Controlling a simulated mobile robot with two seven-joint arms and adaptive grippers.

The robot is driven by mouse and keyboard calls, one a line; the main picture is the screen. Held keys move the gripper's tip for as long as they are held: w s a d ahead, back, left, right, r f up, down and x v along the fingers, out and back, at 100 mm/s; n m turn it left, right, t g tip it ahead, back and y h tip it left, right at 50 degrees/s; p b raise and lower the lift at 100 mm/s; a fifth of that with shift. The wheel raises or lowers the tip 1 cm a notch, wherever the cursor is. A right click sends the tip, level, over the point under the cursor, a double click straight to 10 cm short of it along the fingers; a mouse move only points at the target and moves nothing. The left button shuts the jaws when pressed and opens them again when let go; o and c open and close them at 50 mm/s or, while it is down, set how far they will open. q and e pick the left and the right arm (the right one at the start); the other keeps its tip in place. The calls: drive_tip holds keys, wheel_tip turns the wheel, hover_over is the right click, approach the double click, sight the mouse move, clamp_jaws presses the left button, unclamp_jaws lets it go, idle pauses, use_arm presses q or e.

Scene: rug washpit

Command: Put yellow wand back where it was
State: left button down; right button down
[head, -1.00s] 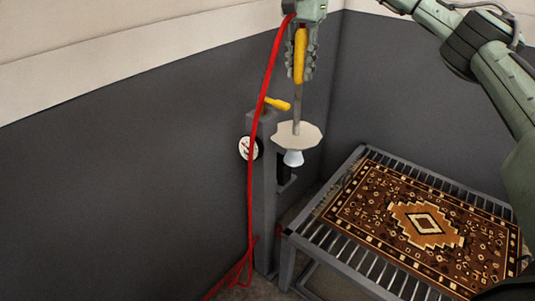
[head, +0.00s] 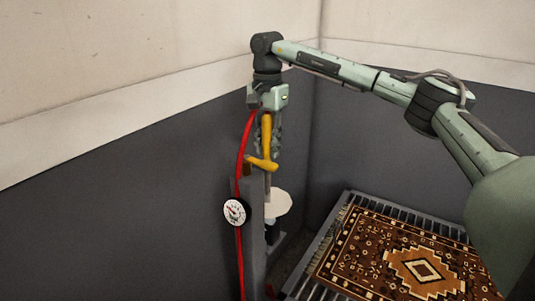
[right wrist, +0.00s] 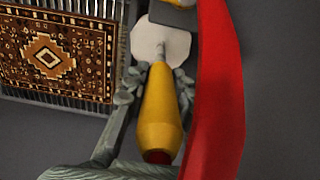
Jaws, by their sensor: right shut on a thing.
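The yellow wand (head: 266,131) has a yellow grip, a thin metal shaft and a round off-white disc (head: 279,203) low on it. My right gripper (head: 268,145) is shut on its grip and holds the wand roughly upright. The disc is beside a grey post (head: 257,243), on its right. I cannot tell whether they touch. The wand's tip is not clear. In the right wrist view the grip (right wrist: 160,112) lies between the fingers, with the disc (right wrist: 158,42) beyond. A red hose (head: 240,165) hangs from the gripper area past the post. My left gripper is not in view.
The post carries a round gauge (head: 234,212) and a yellow lever (head: 262,164) close to the wand. A patterned rug (head: 405,262) lies on a slatted grey rack (head: 351,197) at the right. Dark walls stand close behind and at the left.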

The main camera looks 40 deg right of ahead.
drive_tip(key=shift+f, duration=1)
drive_tip(key=shift+f, duration=0.25)
drive_tip(key=c, duration=1.3)
unclamp_jaws()
drive_tip(key=shift+o, duration=0.2)
drive_tip(key=shift+r, duration=0.1)
